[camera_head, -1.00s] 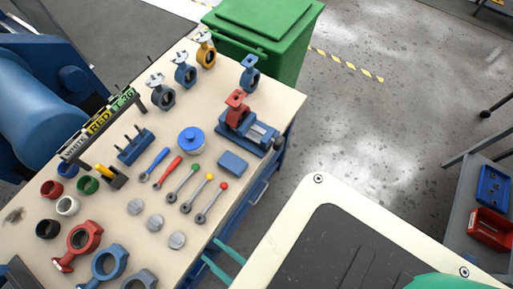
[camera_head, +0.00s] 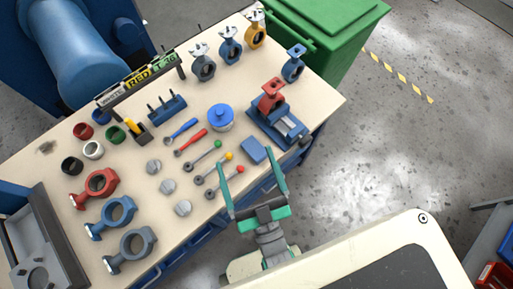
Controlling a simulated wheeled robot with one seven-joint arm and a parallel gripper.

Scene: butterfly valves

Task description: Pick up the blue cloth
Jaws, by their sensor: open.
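The blue cloth (camera_head: 253,150) is a small, flat, folded-looking blue rectangle. It lies on the beige workbench top (camera_head: 325,101) near the bench's front edge, just left of the blue vise. My gripper (camera_head: 247,162) has teal fingers spread wide apart, with nothing held between them.
The blue vise (camera_head: 280,124) holds a red valve body (camera_head: 271,95) right of the cloth. Three ball-ended levers, including one with a red ball (camera_head: 240,169), lie left of it. A blue round lidded pot (camera_head: 221,117) stands behind. A green bin (camera_head: 335,25) stands beyond the bench.

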